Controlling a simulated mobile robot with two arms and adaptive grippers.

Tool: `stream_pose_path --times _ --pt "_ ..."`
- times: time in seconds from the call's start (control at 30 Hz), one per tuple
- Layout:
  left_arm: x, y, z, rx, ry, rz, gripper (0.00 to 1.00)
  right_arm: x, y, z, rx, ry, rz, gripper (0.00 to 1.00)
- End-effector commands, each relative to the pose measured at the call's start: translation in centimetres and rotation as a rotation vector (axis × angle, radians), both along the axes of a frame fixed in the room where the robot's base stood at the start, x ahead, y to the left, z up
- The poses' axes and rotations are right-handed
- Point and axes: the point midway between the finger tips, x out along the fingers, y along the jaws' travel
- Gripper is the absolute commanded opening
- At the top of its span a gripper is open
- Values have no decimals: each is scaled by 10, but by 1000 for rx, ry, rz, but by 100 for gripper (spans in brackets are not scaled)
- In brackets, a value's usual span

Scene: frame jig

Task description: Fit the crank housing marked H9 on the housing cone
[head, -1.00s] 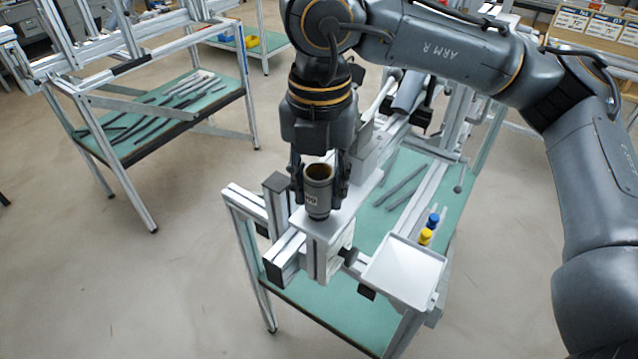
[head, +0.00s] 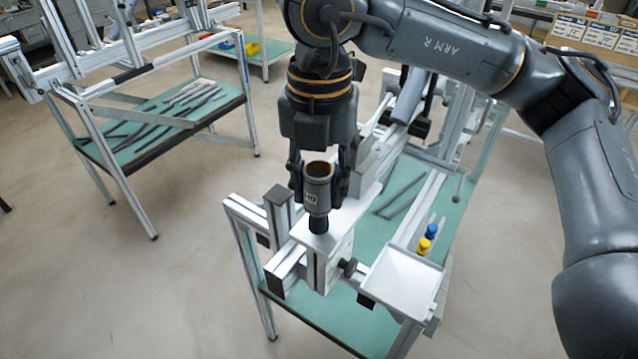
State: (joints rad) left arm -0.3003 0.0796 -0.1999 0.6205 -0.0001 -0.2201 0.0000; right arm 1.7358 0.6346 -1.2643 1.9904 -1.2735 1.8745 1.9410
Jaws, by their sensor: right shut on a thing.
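The crank housing (head: 318,188) is a grey cup with a brown-rimmed open top and a pale label that seems to read H9. My right gripper (head: 320,182) is shut on it, one finger on each side, and holds it upright. A dark, narrower stub (head: 318,224) shows right below the housing, over the light plate (head: 345,215) of the jig. I cannot tell whether this stub is the housing cone or the housing's own lower end, nor whether the two touch. My left gripper is not in view.
A white tray (head: 402,278) sits at the jig's front right, with blue (head: 432,231) and yellow (head: 424,246) capped items beside it. A dark-topped post (head: 277,205) stands left of the housing. Dark bars lie on the green shelf (head: 425,170). Another frame table (head: 165,125) stands left.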

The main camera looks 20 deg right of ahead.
Motion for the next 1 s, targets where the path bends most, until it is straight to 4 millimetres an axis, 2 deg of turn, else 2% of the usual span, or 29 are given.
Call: stream_pose_path --times 0.5,1.0 --pt "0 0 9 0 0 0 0 0 0 16 0 -1 0 0" --pt "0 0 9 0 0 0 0 0 0 17 0 -1 0 0"
